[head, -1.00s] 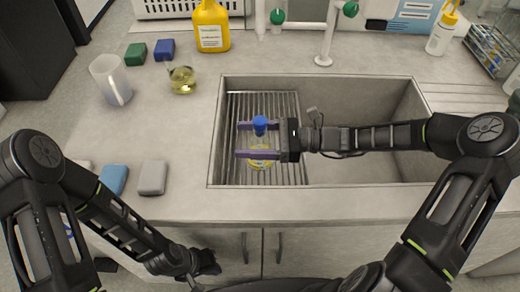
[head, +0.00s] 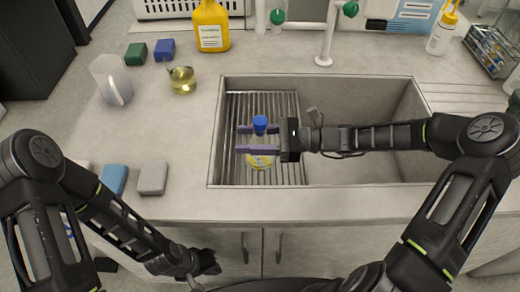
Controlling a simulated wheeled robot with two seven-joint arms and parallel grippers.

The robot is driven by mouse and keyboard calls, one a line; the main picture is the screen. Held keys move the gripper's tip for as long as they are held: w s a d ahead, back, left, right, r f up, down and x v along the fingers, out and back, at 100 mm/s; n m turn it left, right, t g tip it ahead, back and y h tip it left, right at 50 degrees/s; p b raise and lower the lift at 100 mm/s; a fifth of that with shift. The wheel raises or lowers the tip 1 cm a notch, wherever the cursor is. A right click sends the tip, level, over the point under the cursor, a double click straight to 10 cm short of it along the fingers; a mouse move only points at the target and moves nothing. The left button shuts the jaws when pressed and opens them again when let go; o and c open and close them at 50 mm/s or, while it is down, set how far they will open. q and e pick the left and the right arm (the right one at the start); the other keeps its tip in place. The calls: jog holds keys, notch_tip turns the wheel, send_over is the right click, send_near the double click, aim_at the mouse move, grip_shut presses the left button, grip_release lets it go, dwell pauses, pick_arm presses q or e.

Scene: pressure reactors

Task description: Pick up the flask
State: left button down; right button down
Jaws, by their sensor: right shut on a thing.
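A clear flask with a blue cap (head: 260,122) and a yellow lower part (head: 260,162) stands over the ribbed rack in the left part of the sink. My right gripper (head: 250,139) reaches in from the right. Its two purple fingers are shut on the flask below the cap, partly hiding it. Whether its base touches the rack is hard to tell. Another small glass vessel with yellow liquid (head: 182,80) stands on the counter left of the sink. My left gripper (head: 212,263) hangs low before the cabinet doors; its fingers are too dark to read.
The sink's rim (head: 320,190) and walls surround my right gripper. A jug (head: 111,80), yellow bottle (head: 211,27), green sponge (head: 136,52), blue sponge (head: 164,49) and grey sponge (head: 152,177) sit on the counter. A faucet (head: 328,40) stands behind the sink.

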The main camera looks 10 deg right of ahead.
notch_tip(320, 180, up, 10)
jog(key=shift+p, duration=0.3)
dwell(0.4)
dwell(0.5)
notch_tip(320, 180, up, 5)
jog(key=p, duration=0.5)
jog(key=shift+r, duration=0.1)
dwell(0.4)
